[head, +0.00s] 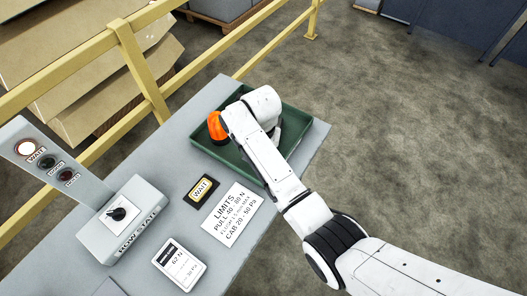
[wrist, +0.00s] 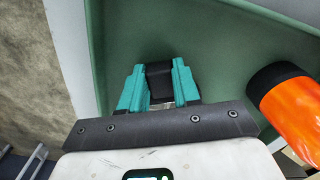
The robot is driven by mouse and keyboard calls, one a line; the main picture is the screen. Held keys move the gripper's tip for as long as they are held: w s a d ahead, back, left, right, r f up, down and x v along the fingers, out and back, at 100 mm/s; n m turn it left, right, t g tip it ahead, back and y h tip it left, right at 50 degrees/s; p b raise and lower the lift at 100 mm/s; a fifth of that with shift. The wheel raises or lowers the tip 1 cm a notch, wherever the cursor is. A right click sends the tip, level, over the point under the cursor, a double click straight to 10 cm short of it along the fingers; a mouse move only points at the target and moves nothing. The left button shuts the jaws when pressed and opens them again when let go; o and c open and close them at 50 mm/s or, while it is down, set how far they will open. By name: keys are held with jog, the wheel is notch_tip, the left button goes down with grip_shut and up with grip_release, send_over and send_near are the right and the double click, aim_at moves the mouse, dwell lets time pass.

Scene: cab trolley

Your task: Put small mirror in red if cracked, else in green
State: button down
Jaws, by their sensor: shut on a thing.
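My gripper (wrist: 159,72) is down in the green tray (wrist: 210,30), its teal fingers shut on a small black thing (wrist: 159,88). Only the dark side of this thing shows, so I cannot tell whether it is the small mirror or whether it is cracked. In the head view the green tray (head: 200,153) sits at the far right end of the grey trolley top, and my arm hides the gripper and what it holds. No red container is in view.
An orange cylinder with a black end (wrist: 292,105) lies in the tray to the right of my gripper; it also shows in the head view (head: 216,127). A WAIT sign (head: 201,190), a LIMITS card (head: 231,214), a meter (head: 178,264) and a switch box (head: 122,225) occupy the trolley. A yellow rail (head: 140,75) runs behind.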

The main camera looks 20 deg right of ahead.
jog(key=c, duration=0.8)
grip_release()
jog(key=shift+d, duration=0.1)
notch_tip(320, 180, up, 12)
jog(key=p, duration=0.1)
